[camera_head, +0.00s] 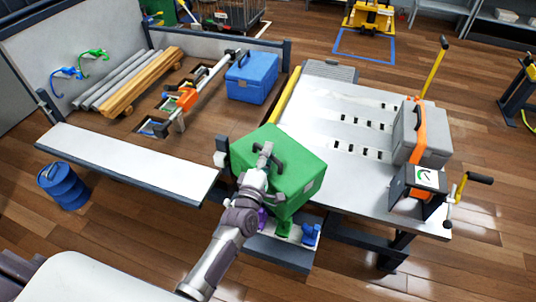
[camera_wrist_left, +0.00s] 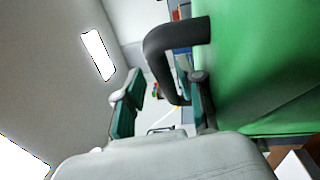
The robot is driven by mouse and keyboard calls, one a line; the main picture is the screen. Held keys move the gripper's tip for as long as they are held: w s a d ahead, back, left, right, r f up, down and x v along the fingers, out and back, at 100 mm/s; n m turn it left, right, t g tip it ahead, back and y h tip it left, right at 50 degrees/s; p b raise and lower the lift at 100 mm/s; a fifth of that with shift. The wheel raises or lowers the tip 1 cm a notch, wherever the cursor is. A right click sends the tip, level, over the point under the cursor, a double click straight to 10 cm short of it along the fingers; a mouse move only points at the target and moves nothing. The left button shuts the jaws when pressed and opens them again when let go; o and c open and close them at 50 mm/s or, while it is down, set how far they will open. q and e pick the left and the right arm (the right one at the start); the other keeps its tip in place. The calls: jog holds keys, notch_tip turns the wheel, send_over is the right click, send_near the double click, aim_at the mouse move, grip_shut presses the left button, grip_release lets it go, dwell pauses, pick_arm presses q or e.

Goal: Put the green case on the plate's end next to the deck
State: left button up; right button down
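The green case (camera_head: 300,160) with a dark handle is at the near left corner of the white slotted plate (camera_head: 320,105), near the wooden deck (camera_head: 205,135). I cannot tell what its underside rests on. My left gripper (camera_head: 265,152) is at the case's handle. In the left wrist view, the green case (camera_wrist_left: 265,65) fills the right side. The dark handle (camera_wrist_left: 160,60) reaches toward the space between the fingers of my left gripper (camera_wrist_left: 162,105). The fingers stand well apart, not closed on the handle. My right gripper is out of view.
A yellow strip (camera_head: 284,96) runs along the plate's deck side. A grey case (camera_head: 405,135) with an orange strap stands at the plate's far right. A blue case (camera_head: 252,78), pipes and timber (camera_head: 145,82) lie on the deck. A blue drum (camera_head: 64,187) stands left.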

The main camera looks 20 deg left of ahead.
pick_arm(q)
jog(key=shift+r, duration=0.1)
jog(key=shift+r+p, duration=0.5)
jog(key=shift+p, duration=0.15)
jog(key=s+f, duration=0.2)
jog(key=s, duration=1)
jog(key=s+f+m+g+h+p, duration=0.1)
jog(key=s+f+m+g, duration=0.45)
jog(key=f, duration=0.85)
jog(key=s+f+m+g+p, duration=0.1)
jog(key=s+f+m+g, duration=0.4)
jog(key=f, duration=0.8)
jog(key=s+a+f+m+g, duration=0.2)
jog(key=s+f+m, duration=0.1)
jog(key=s, duration=0.6)
jog(key=s+a+f+m+g+y+p, duration=0.1)
jog(key=s+a+f+m+g, duration=0.1)
jog(key=s+f, duration=0.4)
jog(key=s+a+f+m+g, duration=0.2)
jog(key=s+f+m+g, duration=0.2)
jog(key=s, duration=0.9)
jog(key=shift+s+a+f+m+y+p, duration=0.2)
jog(key=shift+s+f+m+y+p, duration=0.15)
jog(key=shift+f+m, duration=0.35)
jog(key=shift+w, duration=0.1)
